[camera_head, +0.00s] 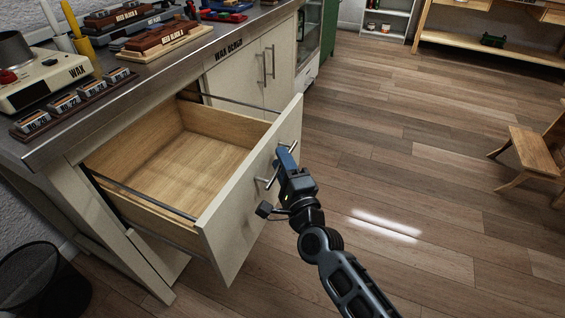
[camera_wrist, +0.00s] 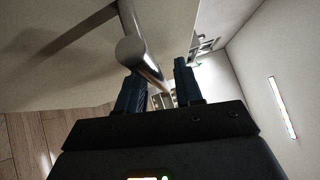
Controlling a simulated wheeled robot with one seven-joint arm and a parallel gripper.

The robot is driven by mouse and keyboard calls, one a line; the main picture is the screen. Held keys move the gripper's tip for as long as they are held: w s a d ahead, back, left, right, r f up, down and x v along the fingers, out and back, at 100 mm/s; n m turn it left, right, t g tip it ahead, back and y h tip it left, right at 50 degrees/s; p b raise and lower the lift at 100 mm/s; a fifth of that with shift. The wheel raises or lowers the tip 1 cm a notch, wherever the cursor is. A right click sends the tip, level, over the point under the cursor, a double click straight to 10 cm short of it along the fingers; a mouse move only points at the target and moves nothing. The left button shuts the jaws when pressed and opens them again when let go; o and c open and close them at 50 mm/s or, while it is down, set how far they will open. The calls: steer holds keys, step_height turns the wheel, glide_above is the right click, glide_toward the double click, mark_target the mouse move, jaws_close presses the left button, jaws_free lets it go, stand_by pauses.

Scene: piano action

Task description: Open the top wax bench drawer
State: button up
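The wax bench's top drawer (camera_head: 228,222) stands pulled far out, with its empty wooden inside showing. Its metal bar handle (camera_head: 270,180) is on the cream front, and it also shows close up in the wrist view (camera_wrist: 135,50). My gripper (camera_head: 285,155) is at the handle, outside the drawer front. In the wrist view its two blue fingers (camera_wrist: 160,80) are apart, with the bar running between them near the left finger. A gap shows beside the right finger. Whether the left finger touches the bar is unclear.
The bench top (camera_head: 130,88) holds a wax heater (camera_head: 45,85), small labelled blocks and tools. A closed cabinet door (camera_head: 262,70) is beside the drawer. A dark wire bin (camera_head: 40,285) stands lower left, a wooden stool (camera_head: 535,155) at right. The floor (camera_head: 420,170) between is clear.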

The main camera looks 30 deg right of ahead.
steer(key=v, duration=0.7)
steer(key=shift+s, duration=0.4)
steer(key=s+a+r+n+g+y+p, duration=0.1)
steer(key=s+r+n+p, duration=0.2)
steer(key=s+n, duration=0.55)
steer(key=s+r+n+g+y+p, duration=0.1)
steer(key=s+r+n+p, duration=0.2)
steer(key=s, duration=1.1)
steer(key=s+a+r+n+g+y+p, duration=0.1)
steer(key=s+r+n+p, duration=0.3)
steer(key=s+r+n, duration=0.6)
steer(key=s+a+r+g, duration=0.1)
steer(key=s+r, duration=0.1)
steer(key=s, duration=0.2)
steer(key=shift+r+g, duration=0.15)
steer(key=shift+g, duration=0.15)
